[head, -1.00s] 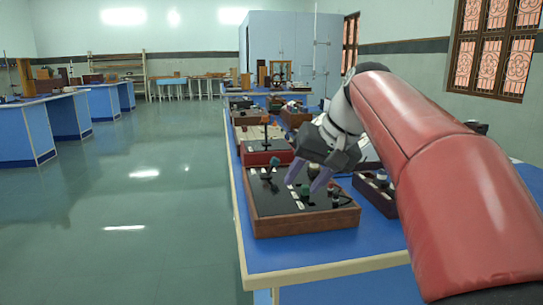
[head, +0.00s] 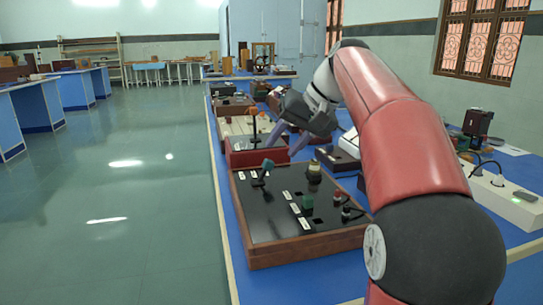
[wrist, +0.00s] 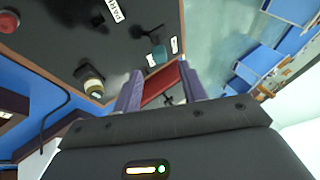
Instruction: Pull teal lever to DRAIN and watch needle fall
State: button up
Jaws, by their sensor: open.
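The teal lever (head: 267,167) stands on the black-topped wooden panel box (head: 300,252), near its back left part, beside a white label. Its teal knob also shows in the wrist view (wrist: 158,55), just beyond my fingers. My gripper (head: 289,138) is open and empty, with two purple fingers. In the head view it appears above the back of the panel box, near the red box behind it. In the wrist view the fingers (wrist: 160,88) are spread, with the knob apart from them. I cannot make out a gauge needle in either view.
The panel also carries a green knob (head: 307,202) and a brass-coloured knob (head: 314,170). A red box (head: 243,157) with an orange-topped lever (head: 254,111) stands behind. Open floor is at left.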

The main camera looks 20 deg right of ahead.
aim_at(270, 161)
jog(key=x, duration=0.5)
jog(key=shift+a+f, duration=0.15)
jog(key=shift+f, duration=0.05)
grip_shut()
